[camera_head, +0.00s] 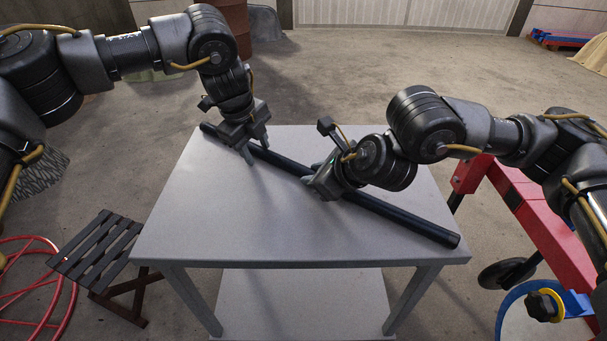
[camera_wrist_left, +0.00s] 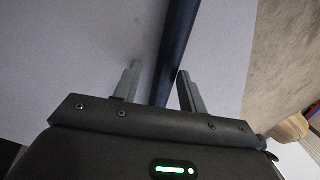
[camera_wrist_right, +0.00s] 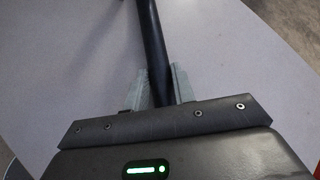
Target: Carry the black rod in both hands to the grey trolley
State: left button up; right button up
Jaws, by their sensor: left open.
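The long black rod (camera_head: 394,211) lies slantwise across a grey table (camera_head: 300,245), from its far left to its near right corner. My left gripper (camera_head: 254,153) is over the rod's far left part. Its fingers (camera_wrist_left: 157,88) are open, one on each side of the rod, with a gap showing on the left side. My right gripper (camera_head: 317,188) is at the rod's middle. Its fingers (camera_wrist_right: 160,85) are close against both sides of the rod and look shut on it. No separate grey trolley can be made out.
A red frame (camera_head: 530,215) with a black wheel (camera_head: 507,272) stands close to the table's right side. A rusty drum (camera_head: 233,25) is behind. The floor behind the table is clear.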

jog(key=f, duration=0.1)
jog(key=s+f, duration=0.1)
jog(key=shift+f+g, duration=0.3)
jog(key=shift+f, duration=0.1)
pick_arm(q)
jog(key=v, duration=0.8)
jog(key=shift+w, duration=0.2)
pick_arm(e)
jog(key=shift+r, duration=0.15)
jog(key=shift+d+r, duration=0.1)
jog(key=shift+r, duration=0.05)
jog(key=shift+o, duration=0.3)
jog(key=shift+v, duration=1)
jog(key=v, duration=0.5)
jog(key=shift+w+r, duration=0.4)
jog(key=shift+s+r, duration=0.25)
jog(key=shift+r, duration=0.4)
jog(key=shift+s+d+r, duration=0.1)
jog(key=shift+d+r, duration=0.05)
jog(key=shift+r, duration=0.05)
pick_arm(q)
jog(key=shift+w+a+f, duration=0.1)
jog(key=shift+w+f, duration=0.1)
jog(key=shift+w, duration=0.15)
